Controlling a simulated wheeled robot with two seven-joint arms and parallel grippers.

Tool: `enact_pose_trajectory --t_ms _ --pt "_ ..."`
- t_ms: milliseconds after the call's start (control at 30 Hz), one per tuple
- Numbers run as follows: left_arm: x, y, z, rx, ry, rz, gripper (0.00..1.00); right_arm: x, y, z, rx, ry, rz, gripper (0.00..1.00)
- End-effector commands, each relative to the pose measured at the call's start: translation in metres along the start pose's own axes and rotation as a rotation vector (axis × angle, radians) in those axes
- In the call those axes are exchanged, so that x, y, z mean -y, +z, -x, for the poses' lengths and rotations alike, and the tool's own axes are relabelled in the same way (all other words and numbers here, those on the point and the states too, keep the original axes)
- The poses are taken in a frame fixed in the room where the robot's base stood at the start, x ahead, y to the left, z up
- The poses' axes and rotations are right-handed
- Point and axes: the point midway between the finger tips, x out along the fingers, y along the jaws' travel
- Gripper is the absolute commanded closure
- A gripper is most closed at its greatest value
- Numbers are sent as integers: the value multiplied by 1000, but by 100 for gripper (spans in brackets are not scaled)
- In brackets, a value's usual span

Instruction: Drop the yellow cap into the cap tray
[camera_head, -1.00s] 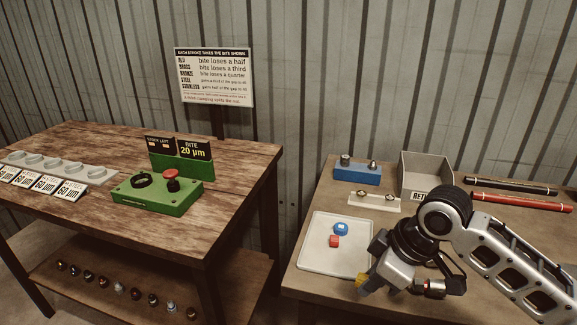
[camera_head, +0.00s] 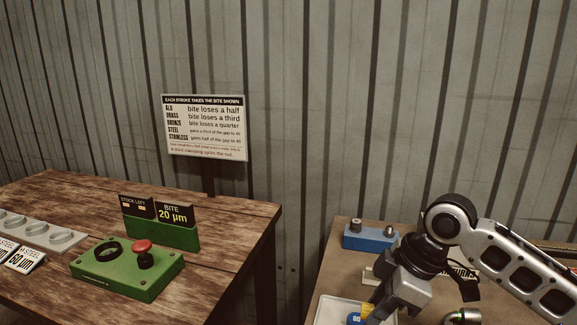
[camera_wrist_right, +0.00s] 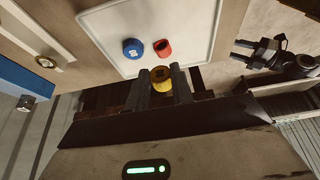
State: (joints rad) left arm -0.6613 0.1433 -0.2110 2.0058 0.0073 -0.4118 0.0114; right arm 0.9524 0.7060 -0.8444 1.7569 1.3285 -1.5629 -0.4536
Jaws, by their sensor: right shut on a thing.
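The yellow cap (camera_head: 368,310) is held between the fingertips of my right gripper (camera_head: 376,302). In the right wrist view the yellow cap (camera_wrist_right: 161,77) shows between the two dark fingers of my right gripper (camera_wrist_right: 160,88), which is shut on it. The white cap tray (camera_head: 328,311) is partly cut off by the head view's lower edge. In the wrist view the tray (camera_wrist_right: 112,25) holds a blue cap (camera_wrist_right: 132,48) and a red cap (camera_wrist_right: 162,48). The yellow cap appears beside the tray's edge there.
A blue block with fittings (camera_head: 370,237) stands behind the tray. A grey returns bin is mostly hidden behind my right arm. A metal fitting (camera_head: 464,316) shows at the lower edge. A green press panel with a red button (camera_head: 127,269) sits on the left table.

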Motion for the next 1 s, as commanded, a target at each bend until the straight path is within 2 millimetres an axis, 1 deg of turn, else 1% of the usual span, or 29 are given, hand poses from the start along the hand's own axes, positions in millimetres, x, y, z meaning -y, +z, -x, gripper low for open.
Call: enact_pose_trajectory --t_ms 33,133,267,567,600,667,900,1000 --pt "0 8 -8 -5 3 -1 53 0 5 -12 0 1 0 100" --pt "-2 9 -11 -12 8 0 53 0 8 -18 0 1 0 100" --pt "-2 10 -13 -13 12 1 53 0 9 -20 1 1 0 100" --pt "-3 7 -11 -17 13 1 53 0 8 -19 1 1 -1 100" --pt "-3 7 -11 -17 13 1 53 0 8 -19 1 1 -1 69" --pt "-3 7 -11 -17 13 1 53 0 8 -19 1 1 -1 52" --pt "-3 7 -11 -18 13 0 53 0 8 -20 1 1 -1 51" --pt "-3 7 -11 -18 13 0 53 0 8 -17 0 2 -1 51"
